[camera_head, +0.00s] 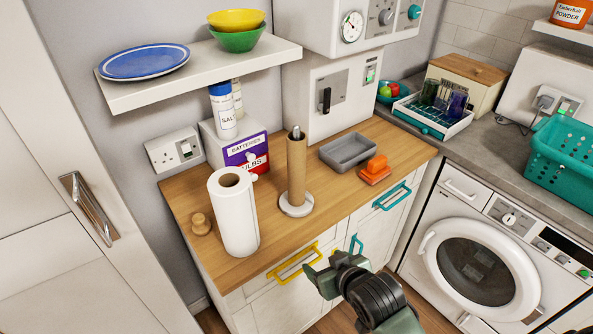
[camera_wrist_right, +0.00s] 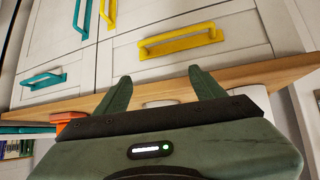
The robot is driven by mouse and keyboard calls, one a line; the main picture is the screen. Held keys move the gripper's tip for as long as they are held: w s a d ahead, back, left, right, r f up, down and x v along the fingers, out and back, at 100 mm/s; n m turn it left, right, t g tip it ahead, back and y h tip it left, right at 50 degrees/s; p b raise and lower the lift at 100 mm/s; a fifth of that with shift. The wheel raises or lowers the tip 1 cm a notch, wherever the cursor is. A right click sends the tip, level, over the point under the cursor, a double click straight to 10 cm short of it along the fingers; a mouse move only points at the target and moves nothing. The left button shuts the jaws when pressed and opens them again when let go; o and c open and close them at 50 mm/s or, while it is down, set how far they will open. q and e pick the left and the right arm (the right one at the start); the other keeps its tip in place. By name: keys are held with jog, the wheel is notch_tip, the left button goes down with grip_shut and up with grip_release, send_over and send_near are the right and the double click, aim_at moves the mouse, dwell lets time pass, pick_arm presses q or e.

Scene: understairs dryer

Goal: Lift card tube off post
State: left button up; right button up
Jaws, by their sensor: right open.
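A brown card tube (camera_head: 297,172) stands upright around a metal post (camera_head: 296,132) on the wooden counter. The post's tip shows above the tube, and its round white base (camera_head: 297,208) shows below. My right gripper (camera_head: 330,265) is open and empty, in front of the counter's front edge and lower right of the tube, clear of it. In the right wrist view its two fingers (camera_wrist_right: 161,88) are spread, with drawer fronts and the counter edge beyond. The tube cannot be made out there. My left gripper is not in view.
A white paper roll (camera_head: 236,215) stands left of the tube, with a wooden knob (camera_head: 201,223) beside it. A grey tray (camera_head: 348,151) and an orange sponge (camera_head: 375,168) lie to the right. A shelf (camera_head: 205,70) overhangs the back left. Yellow (camera_head: 295,264) and teal drawer handles protrude in front.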

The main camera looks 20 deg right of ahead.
aim_at(299, 156)
jog(key=w+r+t, duration=0.2)
jog(key=w+r, duration=0.3)
jog(key=r, duration=0.1)
jog(key=w+r+t+y, duration=0.1)
jog(key=w+r+t, duration=0.2)
jog(key=w+r, duration=0.3)
jog(key=w+r+t+y, duration=0.1)
jog(key=w+r+t, duration=0.2)
jog(key=w+r, duration=0.2)
jog(key=shift+w+a+r, duration=0.15)
jog(key=shift+w+r, duration=0.1)
jog(key=shift+r, duration=0.15)
jog(key=shift+w+r, duration=0.2)
jog(key=shift+w, duration=0.15)
jog(key=w+p, duration=0.1)
jog(key=w, duration=0.2)
jog(key=w+p, duration=0.1)
jog(key=w, duration=0.2)
jog(key=shift+w+a+r+p, duration=0.1)
jog(key=shift+a+r+p, duration=0.1)
jog(key=shift+p, duration=0.15)
jog(key=shift+w+a+f, duration=0.1)
jog(key=shift+w, duration=0.25)
grip_shut()
